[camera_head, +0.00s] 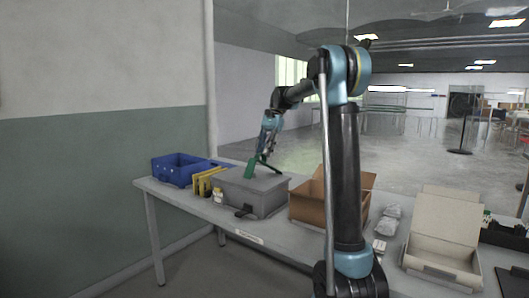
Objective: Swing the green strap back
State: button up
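A green strap (251,167) stands up at a tilt above the top of a grey box (238,186), near the middle of the table. My gripper (263,157) is just to the right of the strap's upper part, pointing down over the box. The strap and the fingers overlap in this view. I cannot tell whether they touch or whether the fingers are open or shut. The fingertips are small and partly hidden.
The table (177,199) also bears a blue crate (172,174), yellow items (205,183), an open brown carton (306,208), wrapped packs (388,220) and an open cream box (443,247). A black object (245,211) lies before the grey box. The wall is at the left.

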jog(key=shift+o, duration=0.6)
jog(key=shift+r, duration=0.1)
jog(key=v, duration=1.1)
jog(key=shift+w+d+r, duration=0.15)
jog(key=shift+w+r, duration=0.15)
